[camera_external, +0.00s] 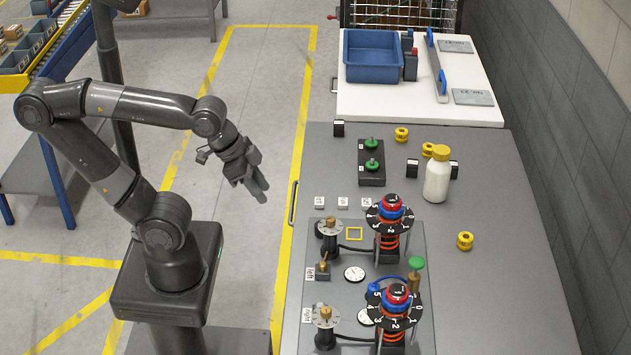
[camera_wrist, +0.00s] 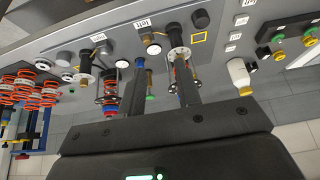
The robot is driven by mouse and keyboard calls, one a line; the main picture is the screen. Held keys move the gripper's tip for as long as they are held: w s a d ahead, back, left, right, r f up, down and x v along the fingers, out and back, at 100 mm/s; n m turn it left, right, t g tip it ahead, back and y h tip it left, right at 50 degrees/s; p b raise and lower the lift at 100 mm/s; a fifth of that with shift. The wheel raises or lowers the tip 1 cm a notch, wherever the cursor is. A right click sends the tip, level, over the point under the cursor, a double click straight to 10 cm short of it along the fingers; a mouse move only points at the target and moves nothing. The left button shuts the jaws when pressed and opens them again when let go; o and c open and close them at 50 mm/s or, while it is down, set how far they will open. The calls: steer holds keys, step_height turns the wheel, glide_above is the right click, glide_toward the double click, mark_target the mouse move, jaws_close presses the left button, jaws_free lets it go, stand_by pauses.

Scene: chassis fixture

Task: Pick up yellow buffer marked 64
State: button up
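Three small yellow buffers show in the external view: one near the white board (camera_external: 401,134), one partly behind the white bottle (camera_external: 428,150), and one farther right and nearer the camera (camera_external: 465,241). Their markings are too small to read, so I cannot tell which is 64. Small yellow pieces also show at the right of the wrist view (camera_wrist: 279,56). My gripper (camera_external: 260,190) hangs over the floor left of the grey table, well away from the buffers. In the wrist view its two fingers (camera_wrist: 160,65) are apart with nothing held.
A white bottle with a yellow cap (camera_external: 437,182) stands beside the buffers. Two coil-spring fixtures with dials (camera_external: 390,243) fill the table's near left part. A green-knobbed block (camera_external: 371,176) and blue bin (camera_external: 372,74) are farther back. The table's right side is mostly clear.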

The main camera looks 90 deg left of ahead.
steer(key=o, duration=0.6)
steer(key=shift+o, duration=0.2)
steer(key=w+a+r, duration=0.3)
steer(key=w+a, duration=0.1)
steer(key=w, duration=0.3)
steer(key=w+a+r, duration=0.3)
steer(key=w+a, duration=0.1)
steer(key=w, duration=0.3)
steer(key=n+g+y, duration=0.1)
steer(key=n, duration=0.2)
glide_above(400, 129)
steer(key=s+d, duration=0.2)
steer(key=s, duration=0.2)
step_height(400, 129, down, 17)
steer(key=x, duration=1)
steer(key=shift+a, duration=0.1)
